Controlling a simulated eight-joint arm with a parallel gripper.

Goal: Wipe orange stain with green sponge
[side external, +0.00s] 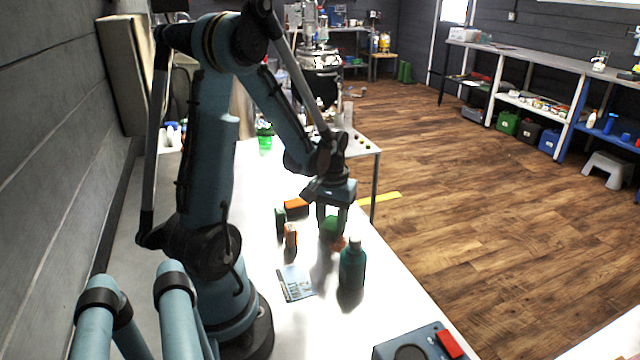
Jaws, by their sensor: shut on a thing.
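My gripper (333,222) points down over the white table, with its two fingers shut on the green sponge (330,228). The orange stain (339,243) shows as a small orange-red patch on the tabletop, just beside and partly behind the sponge. I cannot tell whether the sponge touches the table or the stain.
A dark teal bottle (352,266) stands close in front of the gripper. Orange and green blocks (291,237) stand to its left. A blue-white card (296,283) lies nearby. A grey device with a red switch (420,345) is at the front edge. The white table (375,300) is bare between them.

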